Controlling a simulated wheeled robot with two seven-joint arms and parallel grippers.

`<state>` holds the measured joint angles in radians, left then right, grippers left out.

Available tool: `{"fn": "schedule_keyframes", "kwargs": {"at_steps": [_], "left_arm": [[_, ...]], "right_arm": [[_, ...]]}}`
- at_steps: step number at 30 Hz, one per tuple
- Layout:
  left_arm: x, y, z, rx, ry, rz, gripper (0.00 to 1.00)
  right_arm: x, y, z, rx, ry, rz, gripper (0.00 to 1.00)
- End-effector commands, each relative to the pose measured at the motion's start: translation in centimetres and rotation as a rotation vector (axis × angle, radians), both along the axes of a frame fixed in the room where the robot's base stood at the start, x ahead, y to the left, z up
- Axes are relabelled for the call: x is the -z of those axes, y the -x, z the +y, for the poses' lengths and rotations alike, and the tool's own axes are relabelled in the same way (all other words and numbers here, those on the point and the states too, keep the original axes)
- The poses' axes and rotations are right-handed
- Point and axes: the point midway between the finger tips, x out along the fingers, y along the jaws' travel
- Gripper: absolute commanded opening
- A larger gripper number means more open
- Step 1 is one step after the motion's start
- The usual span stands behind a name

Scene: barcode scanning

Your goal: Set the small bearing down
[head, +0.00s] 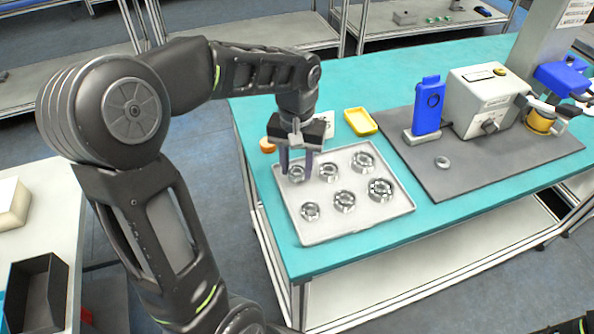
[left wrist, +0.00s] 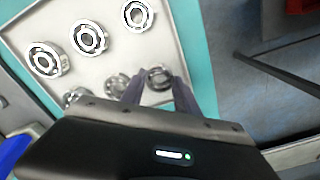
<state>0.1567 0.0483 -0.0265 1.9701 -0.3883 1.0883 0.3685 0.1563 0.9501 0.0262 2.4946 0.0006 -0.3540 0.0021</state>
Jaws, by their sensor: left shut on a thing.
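My left gripper (head: 296,168) reaches down over the far left corner of the light grey tray (head: 340,233). Its fingers are shut on a small silver bearing (head: 296,174), which also shows between the fingertips in the left wrist view (left wrist: 158,77). The bearing is at or just above the tray floor; I cannot tell whether it touches. The fingers partly hide it. Several other silver bearings stand in the tray, one close to the right of the gripper (head: 329,172) and one nearer the front (head: 310,211). My right gripper is not in view.
A grey mat (head: 480,175) to the right carries a small ring (head: 442,162), a blue device (head: 428,105) and a grey box-shaped machine (head: 485,100). The teal table's (head: 355,260) front strip is clear.

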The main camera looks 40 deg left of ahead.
Motion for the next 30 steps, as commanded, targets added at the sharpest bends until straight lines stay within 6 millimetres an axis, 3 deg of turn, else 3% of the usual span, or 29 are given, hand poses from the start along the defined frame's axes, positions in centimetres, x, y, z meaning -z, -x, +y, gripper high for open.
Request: {"fn": "schedule_keyframes", "kwargs": {"at_steps": [5, 17, 18, 21, 30], "left_arm": [[2.1, 0.1, 0.0, 0.000, 0.000, 0.003, 0.00], [2.7, 0.0, 0.0, 0.000, -0.001, 0.001, 0.00], [2.5, 0.0, 0.0, 0.000, -0.001, 0.001, 0.40], [2.5, 0.0, 0.0, 0.000, -0.001, 0.001, 0.46], [2.2, 0.0, 0.0, 0.000, -0.001, 0.001, 0.46]], "right_arm": [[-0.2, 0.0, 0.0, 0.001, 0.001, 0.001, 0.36], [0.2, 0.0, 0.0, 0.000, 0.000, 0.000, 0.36], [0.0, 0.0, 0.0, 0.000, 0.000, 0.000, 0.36], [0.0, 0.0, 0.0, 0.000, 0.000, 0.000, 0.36], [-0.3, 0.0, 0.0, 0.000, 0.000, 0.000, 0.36]]}}
